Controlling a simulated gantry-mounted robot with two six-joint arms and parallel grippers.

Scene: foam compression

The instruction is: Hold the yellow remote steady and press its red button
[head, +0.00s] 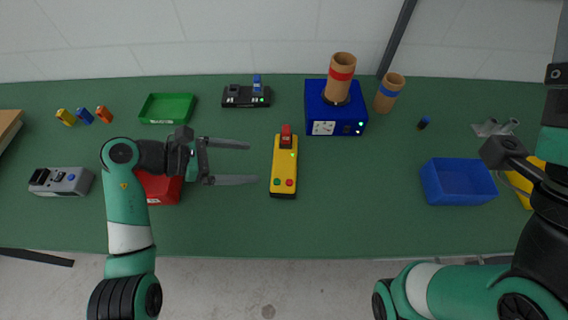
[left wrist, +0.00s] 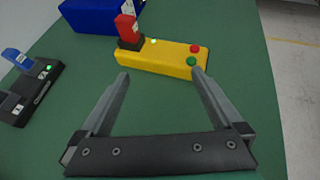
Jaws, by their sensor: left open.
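The yellow remote (head: 283,174) lies on the green table near the middle in the head view. It has a red block on a black base (head: 286,138) at its far end and a green and a red button (head: 289,183) at its near end. In the left wrist view the remote (left wrist: 155,60) lies crosswise beyond the fingertips, with its red button (left wrist: 194,48) near the right finger. My left gripper (head: 253,163) is open and empty, left of the remote and pointing at it. My right arm is at the right edge; its gripper's fingers (head: 497,128) cannot be made out clearly.
A blue machine (head: 347,122) with a brown cylinder stands behind and right of the remote. A blue bin (head: 458,182) is to the right. A red bin (head: 160,188) is partly hidden by my left arm. A black device (head: 245,97) and green tray (head: 168,108) stand behind.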

